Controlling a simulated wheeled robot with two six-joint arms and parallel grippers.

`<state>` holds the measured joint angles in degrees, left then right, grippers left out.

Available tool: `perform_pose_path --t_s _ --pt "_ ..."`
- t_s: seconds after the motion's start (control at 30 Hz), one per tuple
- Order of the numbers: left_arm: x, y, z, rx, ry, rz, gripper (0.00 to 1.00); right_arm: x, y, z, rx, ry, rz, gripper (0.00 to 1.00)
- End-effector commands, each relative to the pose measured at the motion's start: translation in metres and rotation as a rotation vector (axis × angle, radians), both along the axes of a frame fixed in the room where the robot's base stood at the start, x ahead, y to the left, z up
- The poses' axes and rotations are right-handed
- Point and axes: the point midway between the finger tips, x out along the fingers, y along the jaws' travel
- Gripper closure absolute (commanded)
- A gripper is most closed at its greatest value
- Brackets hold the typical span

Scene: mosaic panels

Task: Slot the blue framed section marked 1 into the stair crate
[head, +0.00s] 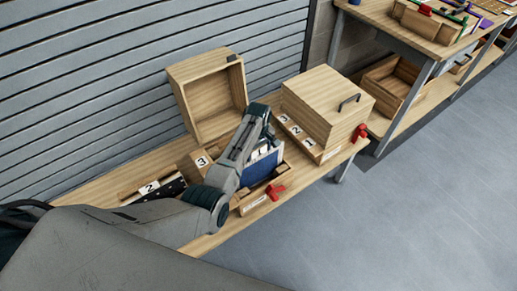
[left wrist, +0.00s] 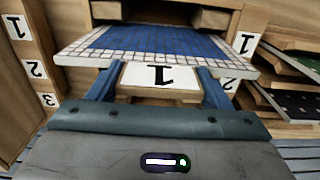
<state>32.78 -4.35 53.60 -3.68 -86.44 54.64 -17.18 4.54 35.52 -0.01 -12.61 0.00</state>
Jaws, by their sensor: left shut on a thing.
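The blue framed section (left wrist: 160,45), with a pale tiled border and a white label 1 on its near edge, is between the two blue fingers of my left gripper (left wrist: 158,84). The gripper is shut on it. In the head view the blue section (head: 262,168) shows partly behind my left arm. In the left wrist view its far side is close to wooden bars, with labels 1, 2 and 3 to the left and labels 1 and 2 to the right. I cannot tell whether it touches them. My right gripper is not in view.
An open wooden box (head: 184,81) stands behind my arm, and a closed box with a handle (head: 330,95) stands to its right. Red parts (head: 275,191) stick out at the bench's front.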

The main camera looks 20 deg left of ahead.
Motion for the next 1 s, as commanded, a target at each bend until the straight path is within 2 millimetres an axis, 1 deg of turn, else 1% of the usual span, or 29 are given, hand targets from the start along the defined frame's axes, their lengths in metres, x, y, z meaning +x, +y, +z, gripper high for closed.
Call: perform_pose_path --t_s 0.1,0.4,0.6,0.97,1.0 --pt "0.001 0.000 -0.009 0.000 -0.003 0.000 0.98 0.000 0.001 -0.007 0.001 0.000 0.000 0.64" --pt "0.001 0.000 -0.024 0.000 -0.003 0.000 0.98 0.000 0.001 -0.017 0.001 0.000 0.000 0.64" --pt "0.001 0.000 -0.029 0.000 -0.003 0.000 0.98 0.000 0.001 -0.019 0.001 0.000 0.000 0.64" --pt "0.001 0.000 -0.029 0.000 -0.003 0.000 0.98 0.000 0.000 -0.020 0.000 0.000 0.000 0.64" --pt "0.001 0.000 -0.029 0.000 -0.003 0.000 0.20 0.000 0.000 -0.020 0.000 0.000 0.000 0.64"
